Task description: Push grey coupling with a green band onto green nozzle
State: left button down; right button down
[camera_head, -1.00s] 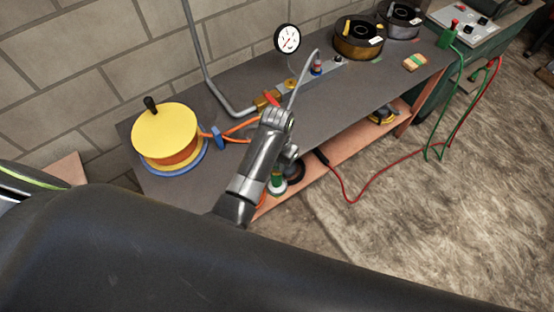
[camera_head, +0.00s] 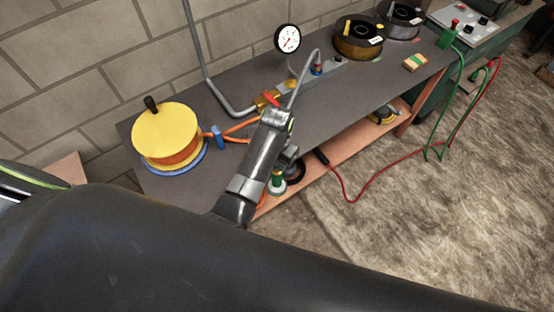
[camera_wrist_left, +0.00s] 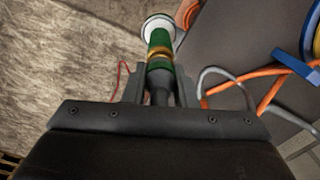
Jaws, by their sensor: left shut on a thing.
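My left gripper (camera_wrist_left: 160,92) is shut on the grey coupling (camera_wrist_left: 158,84) with its green band (camera_wrist_left: 160,67) in the left wrist view. The band shows just beyond the jaws. Directly past it are a brass ring and the green nozzle (camera_wrist_left: 158,38), on a round white base (camera_wrist_left: 159,24). Coupling and nozzle are nearly in line and appear to meet; I cannot tell how deep. In the head view the green nozzle (camera_head: 277,178) shows below the bench's front edge, beside my left wrist. The arm hides most of the coupling and jaws there. My right gripper is not in view.
The dark bench top (camera_head: 190,105) lies behind my arm. It bears a yellow reel (camera_head: 165,128), orange hose, a grey pipe and a pressure gauge (camera_head: 287,38). A lower shelf (camera_head: 345,148) runs along the front. A red cable (camera_head: 370,188) and open floor lie right.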

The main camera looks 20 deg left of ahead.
pick_arm(q)
jog(key=shift+f, duration=0.5)
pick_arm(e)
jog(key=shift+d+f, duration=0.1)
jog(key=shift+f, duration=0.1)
pick_arm(q)
jog(key=c, duration=1.1)
grip_release()
jog(key=shift+r, duration=0.1)
